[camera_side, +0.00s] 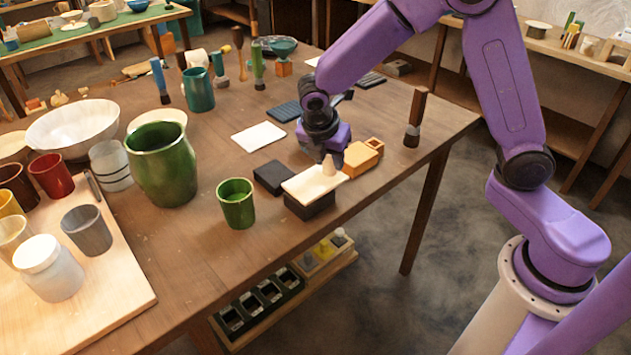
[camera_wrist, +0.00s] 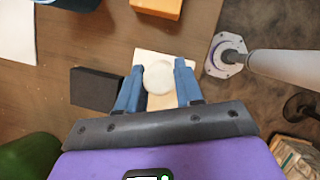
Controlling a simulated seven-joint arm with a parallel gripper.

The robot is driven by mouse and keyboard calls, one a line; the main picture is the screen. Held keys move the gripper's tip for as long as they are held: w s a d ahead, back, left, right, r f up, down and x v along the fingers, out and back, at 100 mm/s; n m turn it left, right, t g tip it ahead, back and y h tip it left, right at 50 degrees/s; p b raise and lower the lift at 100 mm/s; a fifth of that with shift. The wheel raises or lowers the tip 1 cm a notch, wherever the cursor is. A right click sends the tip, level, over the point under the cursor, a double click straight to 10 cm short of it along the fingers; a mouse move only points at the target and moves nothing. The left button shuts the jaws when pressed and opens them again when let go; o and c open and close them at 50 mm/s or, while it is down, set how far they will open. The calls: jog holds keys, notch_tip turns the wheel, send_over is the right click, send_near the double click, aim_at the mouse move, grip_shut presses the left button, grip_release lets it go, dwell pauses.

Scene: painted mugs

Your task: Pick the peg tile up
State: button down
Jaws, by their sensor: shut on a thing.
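The peg tile (camera_side: 308,184) is a flat cream tile with a pale, tapered peg on its top. In the side view it lies level at the front right of the table, on or just over a dark block (camera_side: 310,207); I cannot tell if there is a gap. My gripper (camera_side: 329,160) points down and is shut on the peg, one finger on each side. In the wrist view the peg's round top sits between the blue fingertips (camera_wrist: 159,74), and the tile (camera_wrist: 150,58) shows behind it. The tile's near part is hidden by the gripper.
A black block (camera_side: 272,177) lies left of the tile, and an orange block (camera_side: 361,159) lies close on the right. A green cup (camera_side: 236,204) stands to the left. The table's edge is close.

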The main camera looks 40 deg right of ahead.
jog(key=shift+s+d, duration=0.5)
jog(key=shift+d, duration=0.05)
dwell(0.5)
jog(key=shift+r, duration=0.1)
jog(key=shift+r, duration=4.45)
jog(key=d+m+g+y, duration=0.3)
jog(key=d+m+g, duration=0.3)
jog(key=m, duration=1.3)
jog(key=shift+d+r, duration=0.2)
jog(key=shift+d, duration=0.45)
